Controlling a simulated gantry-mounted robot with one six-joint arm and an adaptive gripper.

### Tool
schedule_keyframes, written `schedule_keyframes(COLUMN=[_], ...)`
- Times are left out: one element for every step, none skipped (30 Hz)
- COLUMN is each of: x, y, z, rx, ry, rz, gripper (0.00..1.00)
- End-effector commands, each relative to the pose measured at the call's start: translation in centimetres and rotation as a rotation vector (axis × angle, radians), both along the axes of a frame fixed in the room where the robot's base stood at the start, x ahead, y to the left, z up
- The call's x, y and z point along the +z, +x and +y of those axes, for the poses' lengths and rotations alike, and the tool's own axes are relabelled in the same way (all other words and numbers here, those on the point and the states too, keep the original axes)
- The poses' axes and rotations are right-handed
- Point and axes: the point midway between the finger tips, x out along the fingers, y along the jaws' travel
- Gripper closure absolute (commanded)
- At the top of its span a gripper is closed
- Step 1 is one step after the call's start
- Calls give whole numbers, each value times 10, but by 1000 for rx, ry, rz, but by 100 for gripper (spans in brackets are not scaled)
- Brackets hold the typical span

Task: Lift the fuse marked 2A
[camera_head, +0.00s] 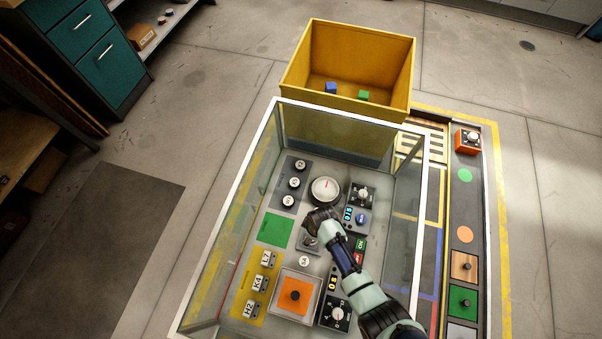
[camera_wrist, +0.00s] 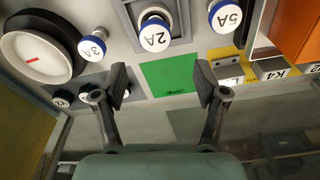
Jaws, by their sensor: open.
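The fuse marked 2A (camera_wrist: 155,36) has a white top with a blue rim and stands in a square grey mount (camera_wrist: 178,28) in the wrist view. In the head view the mount (camera_head: 303,249) is partly covered by my gripper (camera_head: 317,222). In the wrist view my gripper (camera_wrist: 163,86) is open and empty, its fingers apart over the green pad (camera_wrist: 165,72). The 2A fuse is above the fingers in the picture, not between them. Similar fuses marked 3A (camera_wrist: 93,45) and 5A (camera_wrist: 224,19) stand on either side of it.
Clear walls (camera_head: 408,185) enclose the bench panel. A round gauge (camera_head: 325,189), a rack of several fuses (camera_head: 294,182), labelled blocks (camera_head: 258,283) and an orange pad with a knob (camera_head: 296,296) crowd around. A yellow bin (camera_head: 345,98) stands beyond the far wall.

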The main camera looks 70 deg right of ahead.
Motion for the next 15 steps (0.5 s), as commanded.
schedule_keyframes(x=[-2,-4,-7,-11,-15,-21,-26,-28,-30,-29,-29,-30,-33,-37,-43], y=[-1,-1,0,0,1,1,2,3,3,3,3,3,3,3,3], z=[0,0,0,0,0,-1,-1,-1,-1,-1,-1,-1,-1,-2,-2], rx=[-1,0,0,0,0,0,0,0,0,0,0,0,0,0,0], ry=[3,1,1,0,0,1,1,0,-1,-1,-1,-1,-1,-1,0], rz=[2,2,2,1,1,2,2,1,0,0,0,0,0,1,1], gripper=[28,28,28,28,28,28,28,28,28,28,28,28,28,28,28])
